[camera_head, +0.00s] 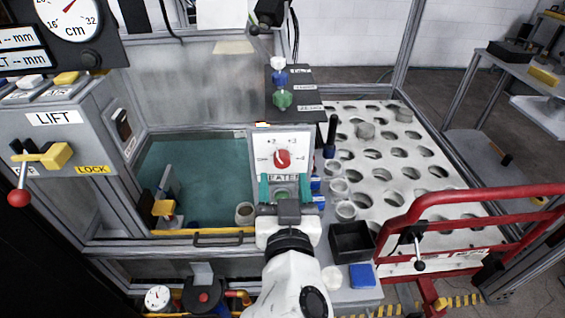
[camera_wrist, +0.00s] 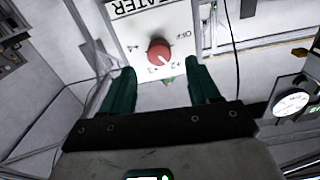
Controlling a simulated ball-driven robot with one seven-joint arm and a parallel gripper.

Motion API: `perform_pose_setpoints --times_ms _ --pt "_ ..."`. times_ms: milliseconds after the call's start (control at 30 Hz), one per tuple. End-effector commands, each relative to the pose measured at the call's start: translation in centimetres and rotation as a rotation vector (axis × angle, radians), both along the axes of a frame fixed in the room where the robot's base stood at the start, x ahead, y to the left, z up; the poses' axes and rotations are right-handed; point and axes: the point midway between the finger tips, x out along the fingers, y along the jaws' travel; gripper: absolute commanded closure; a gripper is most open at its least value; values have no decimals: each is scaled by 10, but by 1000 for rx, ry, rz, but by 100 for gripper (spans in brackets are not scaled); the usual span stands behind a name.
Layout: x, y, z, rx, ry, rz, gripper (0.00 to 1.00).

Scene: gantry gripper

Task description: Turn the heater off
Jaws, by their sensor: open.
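The heater panel (camera_head: 262,140) is a white upright plate with a dial scale and a red round knob (camera_head: 283,158). In the wrist view the panel (camera_wrist: 125,30) appears upside down, with its red knob (camera_wrist: 160,52) among the OFF, +2, +3 and +4 marks. The knob's exact setting is too small to tell. My gripper (camera_head: 285,186) is open in front of the panel's lower part, below the knob in the head view. In the wrist view my gripper (camera_wrist: 162,76) has its two teal fingers apart, pointing at the panel, with nothing held and the knob just beyond the tips.
A teal-floored tank (camera_head: 205,160) lies left of the panel. A white perforated table (camera_head: 400,185) and a red railing (camera_head: 470,195) are at right. A black bin (camera_head: 350,241) stands right of my gripper. The LIFT box (camera_head: 60,150) is at far left.

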Motion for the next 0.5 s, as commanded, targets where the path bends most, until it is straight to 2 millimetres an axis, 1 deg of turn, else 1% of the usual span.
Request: perform_pose_setpoints --times_ms 33,200,333,500 --pt "10 0 2 0 0 -2 39" --pt "35 -1 1 0 1 -2 39" --pt "46 -1 0 -1 2 -2 39" --pt "52 -1 0 0 1 -1 39"
